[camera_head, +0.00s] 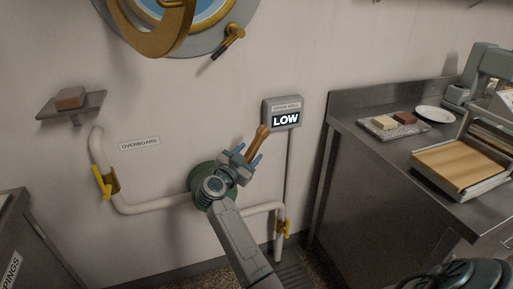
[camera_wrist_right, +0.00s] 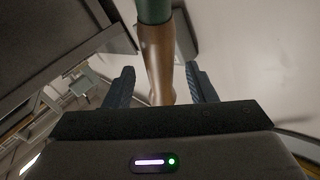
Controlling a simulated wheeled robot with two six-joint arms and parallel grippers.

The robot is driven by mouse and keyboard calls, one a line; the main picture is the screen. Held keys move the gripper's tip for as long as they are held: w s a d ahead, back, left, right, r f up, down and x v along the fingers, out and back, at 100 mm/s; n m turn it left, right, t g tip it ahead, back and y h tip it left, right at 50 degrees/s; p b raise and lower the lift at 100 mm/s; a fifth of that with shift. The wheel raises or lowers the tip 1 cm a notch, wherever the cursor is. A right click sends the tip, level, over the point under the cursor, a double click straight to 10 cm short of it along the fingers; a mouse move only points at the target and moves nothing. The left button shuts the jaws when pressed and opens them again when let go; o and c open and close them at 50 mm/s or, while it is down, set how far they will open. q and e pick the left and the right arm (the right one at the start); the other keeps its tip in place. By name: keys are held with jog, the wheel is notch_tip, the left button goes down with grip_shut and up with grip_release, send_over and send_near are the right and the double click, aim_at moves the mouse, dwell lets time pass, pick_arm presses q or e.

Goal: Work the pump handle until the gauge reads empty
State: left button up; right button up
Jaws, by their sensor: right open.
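The pump handle (camera_head: 261,139) is a brown wooden lever that points up and to the right from the green pump body (camera_head: 200,199) on the wall. The gauge (camera_head: 284,115) above it reads LOW. My right gripper (camera_head: 245,159) is at the handle, in front of the pump and hiding much of it. In the right wrist view the brown handle (camera_wrist_right: 157,60) passes between the two open fingers (camera_wrist_right: 160,88), with a visible gap on each side. My left gripper is not in view.
White pipes with yellow valve levers (camera_head: 103,184) (camera_head: 285,227) run to both sides of the pump. A label reading OVERBOARD (camera_head: 139,144) is on the wall. A steel counter (camera_head: 375,165) with a tray, plate and machine stands at the right. A small shelf (camera_head: 92,107) is at the left.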

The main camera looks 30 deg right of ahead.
aim_at(255, 147)
jog(key=shift+x, duration=2.4)
grip_shut()
